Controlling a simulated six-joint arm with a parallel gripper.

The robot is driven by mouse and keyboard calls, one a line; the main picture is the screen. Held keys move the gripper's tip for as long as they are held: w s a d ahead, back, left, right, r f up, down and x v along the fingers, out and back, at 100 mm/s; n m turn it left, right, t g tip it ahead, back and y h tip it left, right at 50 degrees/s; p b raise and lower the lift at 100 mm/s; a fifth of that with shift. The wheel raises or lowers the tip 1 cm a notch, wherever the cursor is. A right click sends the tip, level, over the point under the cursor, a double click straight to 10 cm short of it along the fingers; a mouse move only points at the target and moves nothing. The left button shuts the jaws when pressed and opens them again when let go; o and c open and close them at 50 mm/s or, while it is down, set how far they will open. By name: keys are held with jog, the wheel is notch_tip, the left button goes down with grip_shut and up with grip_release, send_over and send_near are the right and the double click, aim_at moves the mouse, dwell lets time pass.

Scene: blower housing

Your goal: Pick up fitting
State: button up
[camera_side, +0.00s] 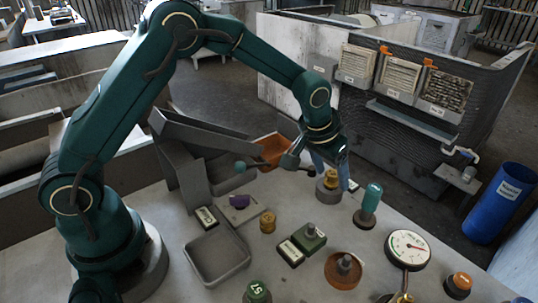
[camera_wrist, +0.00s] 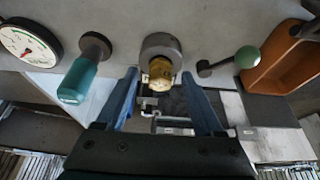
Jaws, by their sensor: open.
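A brass-coloured fitting (camera_wrist: 160,70) sits at a round grey holder (camera_wrist: 158,43) in the wrist view. In the side view the fitting (camera_side: 330,179) shows on the grey holder (camera_side: 327,195) near the table's far edge. My gripper (camera_wrist: 160,76) is open, with one blue finger on each side of the fitting in the picture. In the side view my gripper (camera_side: 333,176) points down at it. I cannot tell whether the fingers touch it. A second brass piece (camera_side: 267,222) stands on the table farther left.
A green-knobbed part (camera_wrist: 247,57) and an orange bin (camera_wrist: 280,58) lie on the other side. A grey tray (camera_side: 217,253) is at the front left.

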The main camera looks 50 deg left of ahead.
aim_at(327, 173)
grip_shut()
jog(key=shift+r, duration=0.55)
jog(key=r, duration=0.3)
jog(key=shift+a+r, duration=0.3)
jog(key=shift+a, duration=0.05)
jog(key=s+a+r, duration=0.3)
jog(key=a+r, duration=0.3)
jog(key=a, duration=0.4)
jog(key=shift+s+a+r, duration=0.2)
jog(key=shift+s, duration=0.15)
